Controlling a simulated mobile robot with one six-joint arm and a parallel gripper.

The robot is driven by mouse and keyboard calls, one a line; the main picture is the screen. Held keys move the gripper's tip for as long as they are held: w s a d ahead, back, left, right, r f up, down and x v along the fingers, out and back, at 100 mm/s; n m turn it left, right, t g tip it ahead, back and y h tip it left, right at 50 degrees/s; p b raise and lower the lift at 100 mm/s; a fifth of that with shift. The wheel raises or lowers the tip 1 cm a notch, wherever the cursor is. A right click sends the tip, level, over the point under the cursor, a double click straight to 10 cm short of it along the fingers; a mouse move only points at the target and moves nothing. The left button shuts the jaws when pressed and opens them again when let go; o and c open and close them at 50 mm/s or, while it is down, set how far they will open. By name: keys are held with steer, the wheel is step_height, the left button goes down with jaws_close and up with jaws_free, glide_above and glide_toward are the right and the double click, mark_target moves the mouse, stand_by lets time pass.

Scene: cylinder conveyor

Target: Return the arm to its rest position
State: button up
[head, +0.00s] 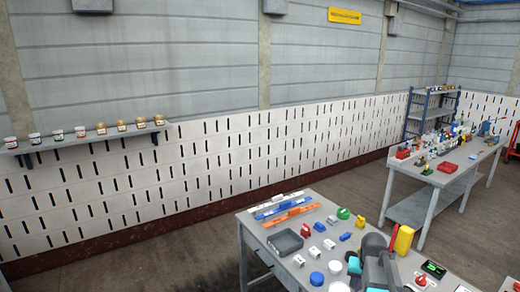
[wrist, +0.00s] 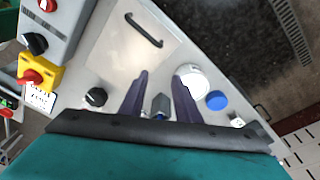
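My gripper (wrist: 160,79) shows in the wrist view with its two dark fingers apart. A small grey piece with some blue at its base (wrist: 160,103) shows between the fingers, with gaps on both sides; I cannot tell its depth, but it does not look gripped. In the head view my dark grey arm (head: 376,267) is low at the bottom right, over the near workbench (head: 262,236). My gripper's fingers cannot be made out there.
The near bench holds a grey tray (head: 286,242), blue and orange bars (head: 290,216), a blue-lidded round container (head: 317,278) and a yellow piece (head: 404,240) close to my arm. A second bench (head: 440,178) stands behind. A wall shelf (head: 85,139) holds several jars. Floor at left is clear.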

steer(key=s+a+f+n+g, duration=0.1)
steer(key=s+a+f+n, duration=0.1)
steer(key=s+a+f, duration=0.4)
steer(key=s+a+f+n+y, duration=0.1)
steer(key=a+f, duration=0.2)
steer(key=a, duration=0.4)
steer(key=s+a+f+n+g, duration=0.1)
steer(key=s+a+f+n, duration=0.1)
steer(key=s+a+f, duration=0.4)
steer(key=s+f+g+b, duration=0.1)
steer(key=s+f+b, duration=0.6)
steer(key=f, duration=0.6)
steer(key=s+f+g+b, duration=0.2)
steer(key=s+f+b, duration=0.5)
steer(key=f, duration=0.6)
steer(key=s+a+f+g+b, duration=0.1)
steer(key=s+f+g+b, duration=0.1)
steer(key=s+f+b, duration=0.6)
step_height(320, 180, down, 5)
steer(key=shift+s+f, duration=0.1)
steer(key=shift+s, duration=0.45)
